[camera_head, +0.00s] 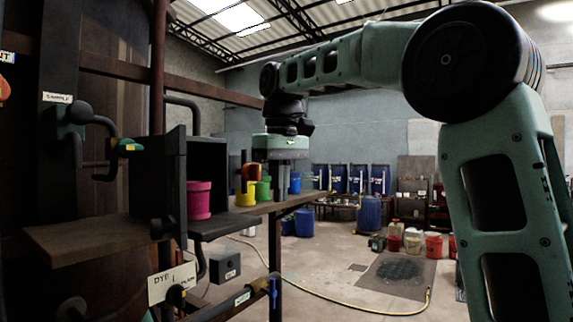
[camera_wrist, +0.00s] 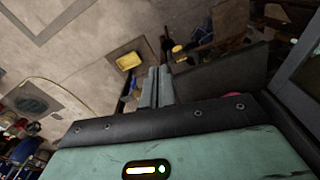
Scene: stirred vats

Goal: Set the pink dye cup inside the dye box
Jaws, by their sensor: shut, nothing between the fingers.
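The pink dye cup (camera_head: 199,200) stands upright in the dark open-fronted dye box (camera_head: 208,150), resting on its floor near the opening. A small pink edge of the cup (camera_wrist: 232,95) shows in the wrist view, mostly hidden behind my gripper's body. My gripper (camera_head: 281,192) points down to the right of the box, apart from the cup. In the wrist view its two fingers (camera_wrist: 156,80) are together with nothing between them.
A shelf (camera_head: 300,201) right of the box holds a yellow cup (camera_head: 246,196), a green cup (camera_head: 263,188) and others. A black door or panel (camera_head: 176,185) stands at the box's left. A lever handle (camera_head: 95,135) juts out at left. Open floor lies beyond.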

